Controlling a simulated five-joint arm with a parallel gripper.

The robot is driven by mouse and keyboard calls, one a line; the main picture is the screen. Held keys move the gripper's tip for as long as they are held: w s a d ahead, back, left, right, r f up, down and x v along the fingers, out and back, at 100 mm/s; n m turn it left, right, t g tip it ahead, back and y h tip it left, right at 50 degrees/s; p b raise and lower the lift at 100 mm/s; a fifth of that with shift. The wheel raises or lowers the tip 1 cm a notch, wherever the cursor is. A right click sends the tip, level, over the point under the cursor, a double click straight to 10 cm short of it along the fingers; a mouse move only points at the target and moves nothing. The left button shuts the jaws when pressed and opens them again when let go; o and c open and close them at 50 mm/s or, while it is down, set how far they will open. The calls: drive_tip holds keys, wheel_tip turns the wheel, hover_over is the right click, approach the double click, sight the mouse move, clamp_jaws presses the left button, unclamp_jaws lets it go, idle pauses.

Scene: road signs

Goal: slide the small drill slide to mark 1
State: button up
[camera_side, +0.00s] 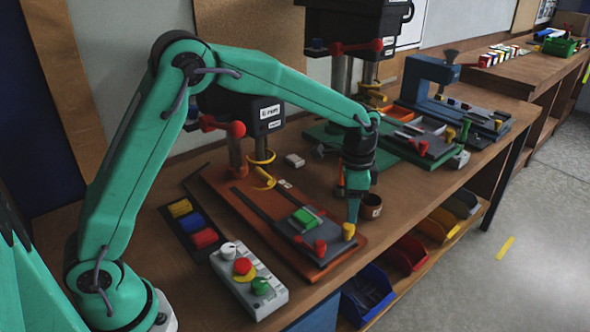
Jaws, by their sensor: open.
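The small drill slide (325,250) is a dark grey plate on an orange-red base (215,190), in front of the nearer drill press (262,118). It carries a green block (305,217), a red knob (320,248) and a yellow knob (348,231) at its right end. My gripper (353,215) points down at the yellow knob, with a green fingertip just above or against it; I cannot tell if they touch. It is open, and its other finger is mostly hidden. I cannot make out mark 1 or any numbers on the base.
A button box (248,280) and red, blue and yellow blocks (193,223) lie left of the base. A brown cup (371,206) stands close right of my gripper. A larger drill press, a blue machine (425,85) and their plates fill the bench behind.

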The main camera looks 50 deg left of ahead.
sight(348, 225)
drive_tip(key=shift+f, duration=2.85)
clamp_jaws()
